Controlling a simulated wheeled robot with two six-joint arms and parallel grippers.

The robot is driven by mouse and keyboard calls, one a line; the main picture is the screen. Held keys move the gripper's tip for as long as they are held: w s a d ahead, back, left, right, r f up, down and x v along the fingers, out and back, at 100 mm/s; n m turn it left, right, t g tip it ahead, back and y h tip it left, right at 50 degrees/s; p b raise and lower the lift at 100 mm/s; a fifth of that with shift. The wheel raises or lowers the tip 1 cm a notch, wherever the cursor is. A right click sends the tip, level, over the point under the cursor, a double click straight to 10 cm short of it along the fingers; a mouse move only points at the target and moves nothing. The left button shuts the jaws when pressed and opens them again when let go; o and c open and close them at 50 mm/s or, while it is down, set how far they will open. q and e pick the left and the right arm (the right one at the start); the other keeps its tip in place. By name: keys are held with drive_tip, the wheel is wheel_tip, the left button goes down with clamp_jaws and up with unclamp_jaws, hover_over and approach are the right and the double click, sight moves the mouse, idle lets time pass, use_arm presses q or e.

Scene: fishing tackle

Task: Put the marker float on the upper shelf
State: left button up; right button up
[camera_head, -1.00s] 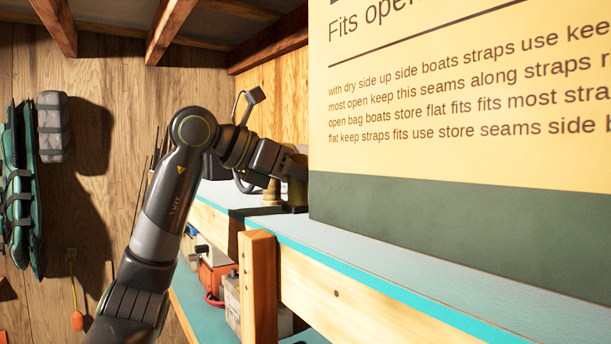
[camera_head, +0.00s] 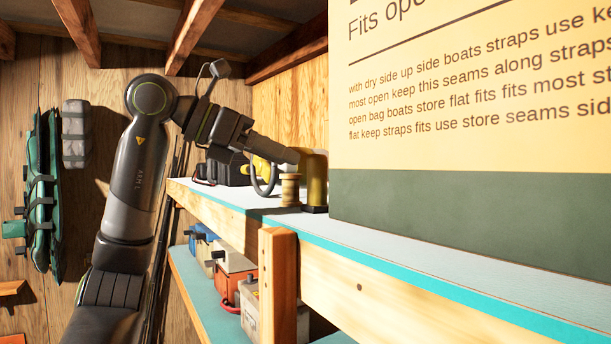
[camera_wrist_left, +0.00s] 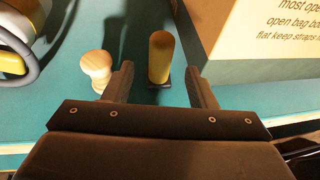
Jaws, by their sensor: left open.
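A yellow-olive cylinder with a dark foot, which looks like the marker float (camera_head: 316,182), stands upright on the upper shelf (camera_head: 400,252), close beside the big box. In the left wrist view the float (camera_wrist_left: 160,56) shows in line with the gap between the fingers, with bare space on both sides of it. My left gripper (camera_head: 292,156) is open and holds nothing, its fingers close to the float's top in the head view. The open fingers also show in the left wrist view (camera_wrist_left: 159,73). My right gripper is not in view.
A pale wooden spool (camera_head: 290,190) stands just left of the float. A large cream-and-green box (camera_head: 460,210) fills the right. A dark item with yellow (camera_head: 230,172) is farther back. Below, a lower shelf (camera_head: 195,285) holds several boxes. A wooden post (camera_head: 278,285) stands in front.

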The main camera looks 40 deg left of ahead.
use_arm(q)
drive_tip(key=shift+v, duration=1.45)
